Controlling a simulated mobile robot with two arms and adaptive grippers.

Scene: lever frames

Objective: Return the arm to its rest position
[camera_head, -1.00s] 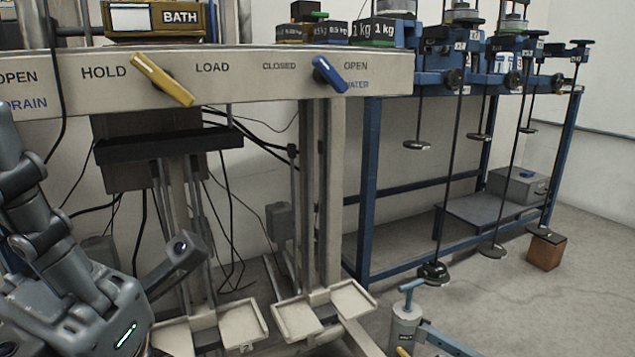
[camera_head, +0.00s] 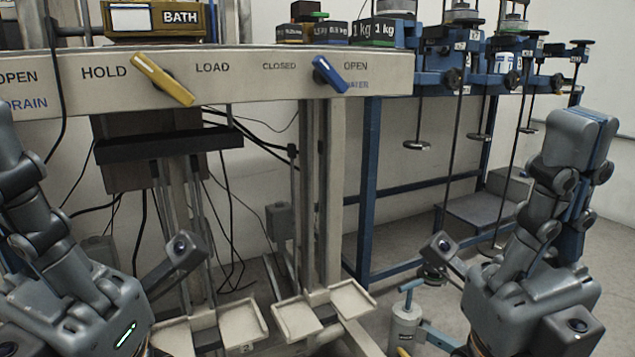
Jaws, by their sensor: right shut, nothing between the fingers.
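My right arm stands at the right, with its forearm upright and its wrist low. My right gripper (camera_head: 490,345) is at the bottom edge, mostly cut off; it is shut, holds nothing and is well apart from the levers. My left arm comes in at the left with its wrist (camera_head: 85,315) low; its fingers are hidden below the frame. A yellow lever (camera_head: 163,80) on the beige beam slants down to the right between HOLD and LOAD. A blue lever (camera_head: 328,75) slants down to the right between CLOSED and OPEN.
The beige frame (camera_head: 230,62) crosses the left and middle, with pale trays (camera_head: 345,300) at its feet. A blue rack (camera_head: 367,190) with hanging weights stands behind my right arm. A grey cylinder (camera_head: 405,325) with a blue T-handle stands on the floor beside my right wrist.

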